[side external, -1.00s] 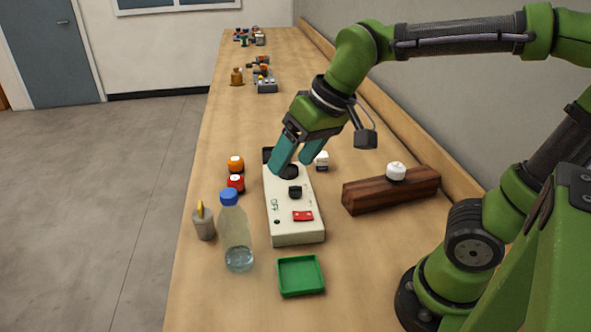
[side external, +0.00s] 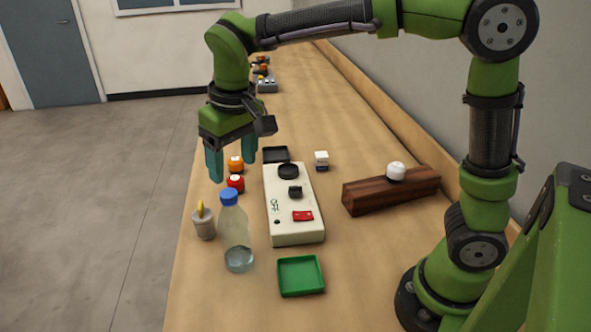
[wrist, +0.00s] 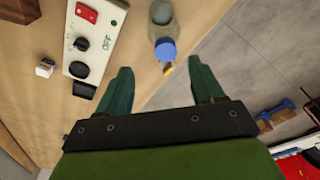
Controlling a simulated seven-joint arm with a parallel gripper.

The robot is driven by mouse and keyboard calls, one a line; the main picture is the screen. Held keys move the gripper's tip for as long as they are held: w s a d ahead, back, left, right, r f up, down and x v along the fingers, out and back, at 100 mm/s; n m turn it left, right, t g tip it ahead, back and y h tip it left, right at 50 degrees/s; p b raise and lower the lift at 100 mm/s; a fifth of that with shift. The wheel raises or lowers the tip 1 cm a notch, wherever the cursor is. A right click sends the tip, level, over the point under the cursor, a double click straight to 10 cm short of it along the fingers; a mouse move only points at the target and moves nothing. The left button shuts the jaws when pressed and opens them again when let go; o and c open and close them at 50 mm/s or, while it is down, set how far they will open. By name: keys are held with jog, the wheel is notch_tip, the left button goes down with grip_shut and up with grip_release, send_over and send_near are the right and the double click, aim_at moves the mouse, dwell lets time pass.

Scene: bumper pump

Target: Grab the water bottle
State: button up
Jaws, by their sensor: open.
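The water bottle (side external: 236,234) is clear with a blue cap and some liquid in its bottom. It stands upright near the left edge of the bench. The gripper also shows in the wrist view (wrist: 158,75). Nothing touches the bottle.
A white box with knobs and a red switch (side external: 290,228) stands right of the bottle. A grey cup (side external: 204,223) with a yellow item is close on its left. A green tray (side external: 301,276) lies in front. Orange (side external: 236,163) and red (side external: 235,183) pieces stand behind.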

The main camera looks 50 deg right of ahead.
aim_at(228, 193)
jog(key=f, duration=0.3)
jog(key=shift+w+f, duration=0.25)
jog(key=shift+w+a+f, duration=0.1)
jog(key=shift+w+f, duration=0.1)
jog(key=shift+f, duration=0.7)
jog(key=shift+w+a+f, duration=0.15)
jog(key=shift+w+f, duration=0.1)
jog(key=shift+f, duration=0.6)
jog(key=shift+w+a+f, duration=0.1)
jog(key=shift+w+f, duration=0.1)
jog(key=shift+f, duration=0.7)
jog(key=shift+c, duration=0.3)
grip_shut()
jog(key=shift+r, duration=0.15)
